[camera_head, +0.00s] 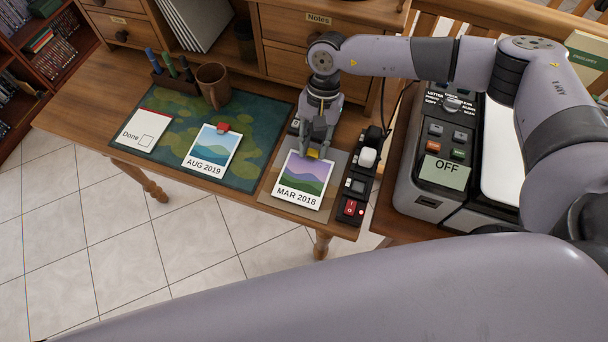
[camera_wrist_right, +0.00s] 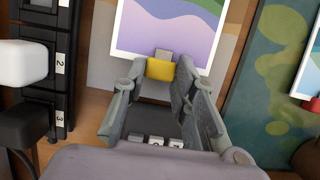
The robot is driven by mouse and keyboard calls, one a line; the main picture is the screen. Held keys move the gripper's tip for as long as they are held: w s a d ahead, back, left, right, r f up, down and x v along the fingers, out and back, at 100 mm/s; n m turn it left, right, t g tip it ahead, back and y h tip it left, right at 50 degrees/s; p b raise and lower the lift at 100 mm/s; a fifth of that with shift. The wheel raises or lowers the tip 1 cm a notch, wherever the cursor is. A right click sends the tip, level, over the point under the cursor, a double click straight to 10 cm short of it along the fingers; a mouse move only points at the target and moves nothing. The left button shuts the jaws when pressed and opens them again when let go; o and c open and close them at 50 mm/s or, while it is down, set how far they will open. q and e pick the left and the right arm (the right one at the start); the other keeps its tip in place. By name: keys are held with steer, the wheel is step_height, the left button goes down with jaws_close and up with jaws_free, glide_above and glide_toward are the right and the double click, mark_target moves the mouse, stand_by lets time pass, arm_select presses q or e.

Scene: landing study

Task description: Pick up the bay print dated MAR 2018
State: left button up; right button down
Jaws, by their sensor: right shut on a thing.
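The print labelled MAR 2018 (camera_head: 303,180) shows purple and green hills and lies over a brown mat at the right of the desk. It has a yellow tab at its top edge, which also shows in the right wrist view (camera_wrist_right: 160,69). My right gripper (camera_head: 316,152) points down at that edge, its fingers shut on the yellow tab. In the right wrist view the print (camera_wrist_right: 170,35) extends beyond the fingertips. I cannot tell whether it is lifted off the mat. My left gripper is not in view.
The AUG 2019 print (camera_head: 211,150) with a red tab and the Done card (camera_head: 147,130) lie on the green mat (camera_head: 245,125). A brown mug (camera_head: 213,84) stands behind them. A switch strip (camera_head: 356,185) is right of the MAR 2018 print, then a grey machine reading OFF (camera_head: 446,170).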

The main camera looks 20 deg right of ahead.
steer(key=shift+r+p, duration=1.35)
steer(key=shift+r, duration=1.55)
